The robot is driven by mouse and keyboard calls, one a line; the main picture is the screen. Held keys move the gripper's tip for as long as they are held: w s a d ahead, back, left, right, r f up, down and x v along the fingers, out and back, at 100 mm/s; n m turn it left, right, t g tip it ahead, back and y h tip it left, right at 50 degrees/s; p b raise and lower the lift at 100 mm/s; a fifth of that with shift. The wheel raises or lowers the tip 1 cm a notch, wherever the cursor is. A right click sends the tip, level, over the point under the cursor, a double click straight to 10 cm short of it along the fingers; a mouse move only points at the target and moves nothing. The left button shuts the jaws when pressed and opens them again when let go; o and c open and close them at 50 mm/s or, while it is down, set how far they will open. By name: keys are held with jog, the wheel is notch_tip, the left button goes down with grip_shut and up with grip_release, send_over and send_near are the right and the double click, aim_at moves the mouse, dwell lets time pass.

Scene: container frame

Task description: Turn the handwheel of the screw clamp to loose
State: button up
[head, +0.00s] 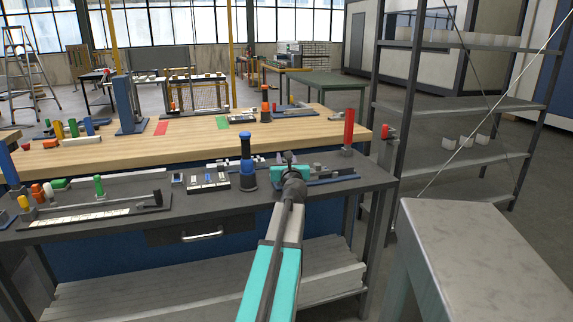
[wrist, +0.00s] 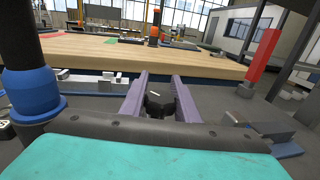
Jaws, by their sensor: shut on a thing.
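The handwheel (wrist: 160,104) is a small dark lobed knob with a pale mark on top. In the wrist view it sits between the two purple fingers of my gripper (wrist: 158,92), which is shut on it. In the head view my gripper (head: 289,160) is over the right part of the dark workbench, and my arm hides most of the wheel. The screw clamp (head: 330,179) appears as grey metal parts on a blue base, partly behind my gripper. Grey parts and blue base also show at the right of the wrist view (wrist: 256,130).
A black post with a blue collar (head: 247,160) stands close left of my gripper. A small panel with switches (head: 208,181) lies farther left. A wooden-topped table (head: 190,132) is behind; a grey surface (head: 480,245) is at the front right.

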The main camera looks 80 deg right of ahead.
jog(key=shift+w+a+f+n+t+y+b, duration=0.1)
jog(key=shift+w+n+t+y+b, duration=0.15)
jog(key=shift+n+t+b, duration=0.35)
jog(key=shift+w+f+n+t+y+b, duration=0.1)
jog(key=shift+w+n+t+y+b, duration=0.25)
jog(key=shift+t+b, duration=0.45)
jog(key=shift+n, duration=0.25)
jog(key=shift+w+a+r+n+t+y+b, duration=0.15)
jog(key=shift+n+t+y+b, duration=0.3)
jog(key=shift+t, duration=0.4)
jog(key=shift+w+n+t+y+b, duration=0.1)
jog(key=shift+n+t+y+b, duration=0.1)
jog(key=shift+n+t+y, duration=0.5)
jog(key=n+t+y, duration=0.2)
jog(key=t, duration=0.1)
jog(key=w+n+t+y, duration=0.1)
jog(key=y, duration=0.1)
jog(key=shift+a+n+t, duration=0.25)
jog(key=shift+a, duration=0.15)
jog(key=shift+w+a+n+t+y+b, duration=0.1)
jog(key=shift+a+n+t+y+b, duration=0.2)
jog(key=shift+n+y, duration=0.25)
jog(key=shift+w+a+n+t+y+b, duration=0.1)
jog(key=shift+a+n+t+y+b, duration=0.1)
jog(key=shift+n+t+y, duration=0.35)
jog(key=o, duration=0.9)
jog(key=shift+o, duration=0.7)
jog(key=shift+s, duration=0.1)
